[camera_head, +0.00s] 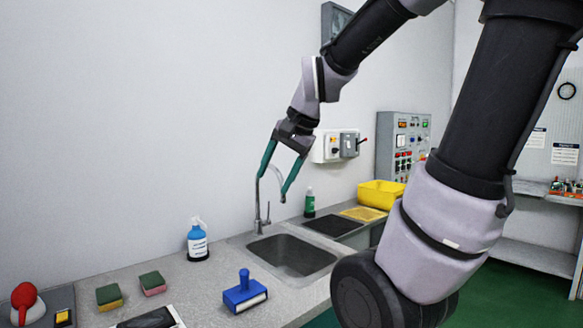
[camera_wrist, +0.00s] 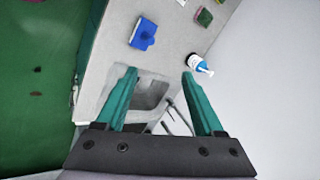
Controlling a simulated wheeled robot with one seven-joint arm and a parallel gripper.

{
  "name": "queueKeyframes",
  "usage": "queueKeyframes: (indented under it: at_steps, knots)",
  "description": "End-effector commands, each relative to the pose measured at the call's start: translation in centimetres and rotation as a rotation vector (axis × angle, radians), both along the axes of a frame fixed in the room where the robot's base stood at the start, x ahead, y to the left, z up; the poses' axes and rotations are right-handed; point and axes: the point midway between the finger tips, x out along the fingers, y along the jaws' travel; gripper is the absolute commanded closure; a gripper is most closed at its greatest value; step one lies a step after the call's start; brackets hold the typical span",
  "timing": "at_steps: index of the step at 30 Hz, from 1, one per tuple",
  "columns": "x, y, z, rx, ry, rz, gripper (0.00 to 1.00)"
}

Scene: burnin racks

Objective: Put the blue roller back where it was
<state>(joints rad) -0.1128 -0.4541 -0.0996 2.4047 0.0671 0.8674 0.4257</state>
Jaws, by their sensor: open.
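The blue roller (camera_head: 245,292), with a blue handle and a white roller part, lies on the grey counter in front of the sink, toward its left. It also shows in the wrist view (camera_wrist: 143,34), near the counter edge. My gripper (camera_head: 273,192) has two green fingers spread apart with nothing between them. It is above the sink and faucet, well above the counter and apart from the roller. In the wrist view the open fingers (camera_wrist: 160,75) reach over the sink.
The sink (camera_head: 290,256) has a tall faucet (camera_head: 260,212). A blue spray bottle (camera_head: 198,243), two sponges (camera_head: 130,290) and a red-knobbed device (camera_head: 25,300) stand left. A green bottle (camera_head: 310,203) and yellow bin (camera_head: 381,194) stand right. Counter around the roller is partly clear.

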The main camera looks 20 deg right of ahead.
Motion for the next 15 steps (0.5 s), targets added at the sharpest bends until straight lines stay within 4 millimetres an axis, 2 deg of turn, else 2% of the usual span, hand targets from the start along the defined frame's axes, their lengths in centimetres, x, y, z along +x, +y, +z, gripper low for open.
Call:
queueKeyframes:
  at_steps: [1,3,6,10,15]
  knots:
    - [-1.6,-0.3,1.1,-0.048,-0.062,0.064,0.3]
    - [-3.4,-0.6,1.9,-0.122,-0.126,0.157,0.3]
    - [-5.3,-0.8,2.6,-0.212,-0.194,0.255,0.3]
    - [-6.6,-0.9,2.9,-0.283,-0.237,0.327,0.3]
    - [-6.9,-1.0,3.0,-0.302,-0.247,0.347,0.3]
